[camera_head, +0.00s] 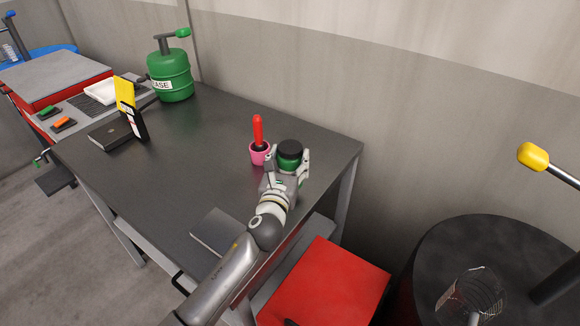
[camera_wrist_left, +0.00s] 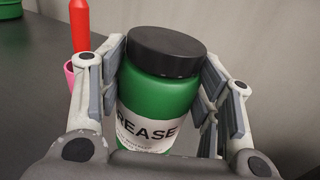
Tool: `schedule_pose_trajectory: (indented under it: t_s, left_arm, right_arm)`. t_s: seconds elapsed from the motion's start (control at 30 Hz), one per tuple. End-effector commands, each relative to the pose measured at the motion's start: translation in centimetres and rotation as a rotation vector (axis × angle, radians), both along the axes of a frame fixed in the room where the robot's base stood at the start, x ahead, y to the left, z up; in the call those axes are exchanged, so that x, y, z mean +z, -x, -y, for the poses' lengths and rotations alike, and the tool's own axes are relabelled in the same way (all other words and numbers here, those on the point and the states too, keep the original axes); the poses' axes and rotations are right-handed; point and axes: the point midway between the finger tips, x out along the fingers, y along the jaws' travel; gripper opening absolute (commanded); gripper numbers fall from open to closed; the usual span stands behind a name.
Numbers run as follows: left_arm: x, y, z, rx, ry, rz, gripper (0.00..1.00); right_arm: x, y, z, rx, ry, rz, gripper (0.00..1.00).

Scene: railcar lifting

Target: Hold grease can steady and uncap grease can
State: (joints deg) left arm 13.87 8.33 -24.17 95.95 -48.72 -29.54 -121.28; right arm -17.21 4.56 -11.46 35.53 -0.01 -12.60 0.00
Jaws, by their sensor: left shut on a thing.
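A small green grease can (camera_head: 289,160) with a black cap (camera_head: 290,147) stands upright near the table's right end. In the left wrist view the can (camera_wrist_left: 158,103) shows a white label reading "REASE", and the black cap (camera_wrist_left: 167,50) sits on its top. My left gripper (camera_head: 288,168) is shut around the can's body, with its fingers (camera_wrist_left: 166,92) on both sides below the cap. The can's base is hidden by the gripper, so I cannot tell if it touches the table. My right gripper is not in view.
A pink cup (camera_head: 259,155) holding a red-handled tool (camera_head: 257,130) stands just left of the can. A large green grease container (camera_head: 172,78) is at the back left. The dark table's middle (camera_head: 185,145) is clear. A red cabinet (camera_head: 325,285) and black drum (camera_head: 490,250) are at right.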

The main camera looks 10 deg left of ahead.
Motion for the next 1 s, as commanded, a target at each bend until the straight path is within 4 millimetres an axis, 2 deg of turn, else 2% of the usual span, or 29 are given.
schedule_pose_trajectory:
  t_s: [0.07, 0.27, 0.4, 0.6, 0.8, 1.0]
  left_arm:
    - [1.8, 1.4, -0.2, -0.004, -0.001, 0.002, 0.26]
    - [5.9, 4.9, -0.9, -0.004, -0.002, 0.002, 0.26]
    - [6.7, 7.9, -1.5, -0.003, -0.002, -0.002, 0.26]
    - [8.2, 11.1, -2.1, -0.003, 0.0, -0.002, 0.26]
    - [9.0, 12.9, -2.5, -0.002, 0.0, -0.002, 0.26]
    - [9.2, 13.4, -2.6, 0.0, 0.0, -0.003, 0.26]
  right_arm:
    - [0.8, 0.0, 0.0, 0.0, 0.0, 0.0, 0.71]
    - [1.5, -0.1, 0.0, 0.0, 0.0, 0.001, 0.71]
    - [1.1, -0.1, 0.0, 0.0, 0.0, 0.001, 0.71]
    - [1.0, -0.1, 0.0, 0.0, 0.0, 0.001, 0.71]
    - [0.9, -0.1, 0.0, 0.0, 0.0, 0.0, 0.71]
    - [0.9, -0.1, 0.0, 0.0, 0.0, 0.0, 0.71]
